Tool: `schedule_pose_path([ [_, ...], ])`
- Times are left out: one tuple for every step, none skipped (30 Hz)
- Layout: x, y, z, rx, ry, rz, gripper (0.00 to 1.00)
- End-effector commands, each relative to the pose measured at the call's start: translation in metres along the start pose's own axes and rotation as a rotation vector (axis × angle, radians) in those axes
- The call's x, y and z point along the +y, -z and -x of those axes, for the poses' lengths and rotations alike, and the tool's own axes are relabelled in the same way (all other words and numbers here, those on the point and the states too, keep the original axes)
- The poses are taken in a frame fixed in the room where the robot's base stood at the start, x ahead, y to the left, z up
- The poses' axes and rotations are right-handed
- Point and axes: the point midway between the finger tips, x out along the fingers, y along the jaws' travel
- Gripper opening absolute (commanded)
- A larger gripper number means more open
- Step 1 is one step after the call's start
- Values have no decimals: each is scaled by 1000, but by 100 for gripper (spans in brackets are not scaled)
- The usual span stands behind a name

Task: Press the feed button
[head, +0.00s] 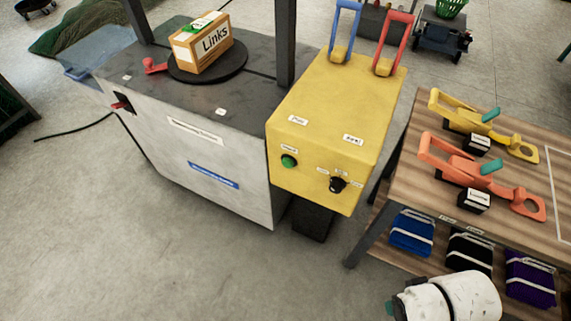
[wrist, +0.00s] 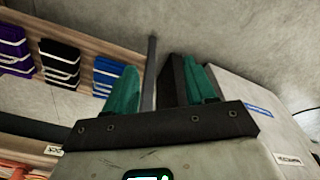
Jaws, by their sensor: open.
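The yellow control box (head: 325,115) stands against the right end of the grey machine in the head view. A round green button (head: 289,160) is on its front face, at the left, under a small label too small to read surely. A black knob (head: 338,184) is to its right on the same face. My gripper (wrist: 162,88) shows in the wrist view with its teal fingers spread apart and nothing between them. It is apart from the green button, and the button does not show in the wrist view. My white arm is at the bottom right of the head view.
The grey machine (head: 185,160) carries a turntable (head: 237,72) with a "Links" box (head: 202,43). Blue (head: 345,22) and red (head: 399,36) levers rise from the yellow box. A wooden bench (head: 400,185) with yellow and orange tools stands right. Floor in front is clear.

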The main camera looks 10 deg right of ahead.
Motion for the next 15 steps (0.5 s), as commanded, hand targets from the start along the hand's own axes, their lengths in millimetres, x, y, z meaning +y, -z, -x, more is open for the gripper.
schedule_pose_path([
  [0,0,0,0,0,0,50],
  [0,0,0,0,0,0,47],
  [0,0,0,0,0,0,43],
  [0,0,0,0,0,0,40],
  [0,0,0,0,0,0,38],
  [0,0,0,0,0,0,34],
  [0,0,0,0,0,0,31],
  [0,0,0,0,0,0,28],
  [0,0,0,0,0,0,24],
  [0,0,0,0,0,0,21],
  [0,0,0,0,0,0,18],
  [0,0,0,0,0,0,15],
  [0,0,0,0,0,0,12],
  [0,0,0,0,0,0,9],
  [0,0,0,0,0,0,5],
])
